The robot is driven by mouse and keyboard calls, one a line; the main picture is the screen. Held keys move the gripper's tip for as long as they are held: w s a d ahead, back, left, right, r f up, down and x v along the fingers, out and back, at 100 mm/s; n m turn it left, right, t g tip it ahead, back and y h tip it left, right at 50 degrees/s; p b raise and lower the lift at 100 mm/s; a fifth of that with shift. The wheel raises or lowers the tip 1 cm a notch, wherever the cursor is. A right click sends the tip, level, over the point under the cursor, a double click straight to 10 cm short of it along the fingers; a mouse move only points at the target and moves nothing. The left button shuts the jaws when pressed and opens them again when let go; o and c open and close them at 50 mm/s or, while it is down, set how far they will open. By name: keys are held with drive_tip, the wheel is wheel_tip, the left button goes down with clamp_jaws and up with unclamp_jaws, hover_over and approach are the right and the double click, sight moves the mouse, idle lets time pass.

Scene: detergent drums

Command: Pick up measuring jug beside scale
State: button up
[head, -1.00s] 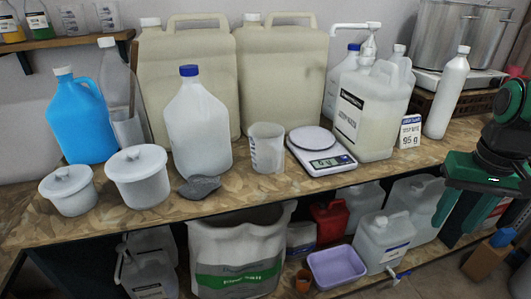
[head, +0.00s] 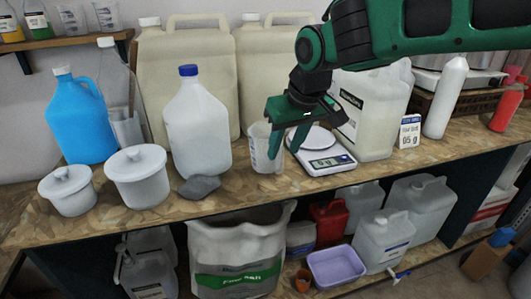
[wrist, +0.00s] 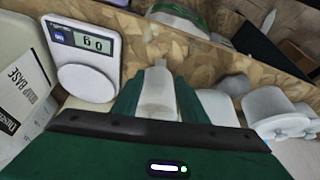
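The translucent measuring jug (head: 258,150) with blue markings stands upright on the worktop, left of the digital kitchen scale (head: 330,165). The left finger hides the jug's right side; the right finger is in front of the scale's pan. In the wrist view a pale translucent object, seemingly the jug (wrist: 157,92), shows between the fingers, with the scale (wrist: 88,60) to the left. I cannot tell whether a finger touches the jug.
A large clear jug with a blue cap (head: 197,130) and a grey scoop (head: 199,187) stand to the left. A labelled white canister (head: 375,115) is behind the scale. Big beige canisters (head: 185,60) line the back. The worktop's front strip is mostly clear.

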sight(281, 155)
drive_tip(key=shift+x, duration=2.75)
clamp_jaws()
